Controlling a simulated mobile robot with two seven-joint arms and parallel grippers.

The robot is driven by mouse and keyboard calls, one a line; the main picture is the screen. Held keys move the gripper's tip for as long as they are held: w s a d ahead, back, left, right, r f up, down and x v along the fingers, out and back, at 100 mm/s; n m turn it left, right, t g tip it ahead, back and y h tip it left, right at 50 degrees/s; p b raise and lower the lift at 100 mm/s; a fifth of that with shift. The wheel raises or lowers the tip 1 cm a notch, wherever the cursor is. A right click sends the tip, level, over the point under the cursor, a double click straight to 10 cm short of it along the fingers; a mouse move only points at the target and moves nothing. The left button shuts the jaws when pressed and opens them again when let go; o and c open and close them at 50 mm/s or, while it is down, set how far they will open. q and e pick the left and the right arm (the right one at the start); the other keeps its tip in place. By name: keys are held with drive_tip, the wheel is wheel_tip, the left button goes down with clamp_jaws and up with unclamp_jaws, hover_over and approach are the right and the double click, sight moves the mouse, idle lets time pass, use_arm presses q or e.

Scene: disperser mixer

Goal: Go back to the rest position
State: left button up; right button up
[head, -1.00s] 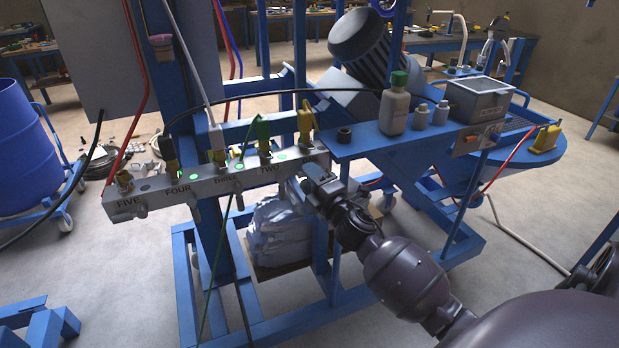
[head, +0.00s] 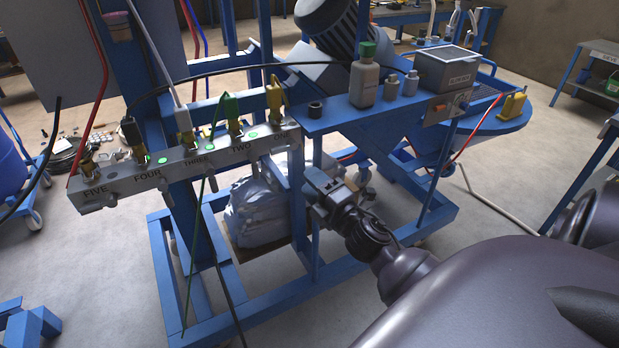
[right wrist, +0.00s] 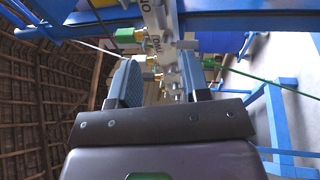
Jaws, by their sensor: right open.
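My right gripper (head: 285,178) is in front of the blue frame, just below the right end of the numbered connector panel (head: 216,156). In the right wrist view its two fingers (right wrist: 158,85) stand apart with nothing between them; the panel and its fittings show beyond the gap. Several connectors with hoses and green lights sit along the panel, including a green one (head: 230,112) and a yellow one (head: 275,103). My left gripper is not in view.
A blue shelf (head: 335,118) right of the panel holds a green-capped bottle (head: 366,78), small bottles and a grey box (head: 446,70). A wrapped white bundle (head: 258,215) lies behind my right gripper, inside the frame. Thin hoses hang before the frame. Floor (head: 90,270) at the left is open.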

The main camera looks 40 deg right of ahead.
idle(0.4)
drive_tip(key=s+a+f+m+g, duration=0.4)
drive_tip(key=s+a+f+m, duration=0.1)
drive_tip(key=s+f+m, duration=0.3)
drive_tip(key=s+a+f+m+g, duration=0.5)
drive_tip(key=s+f+m, duration=0.3)
drive_tip(key=f, duration=0.5)
drive_tip(key=s+p, duration=0.1)
drive_tip(key=s, duration=0.1)
drive_tip(key=shift+s+a+m+y, duration=0.25)
drive_tip(key=shift+s+m+y, duration=0.1)
drive_tip(key=shift+m+y, duration=0.05)
drive_tip(key=shift+f, duration=0.1)
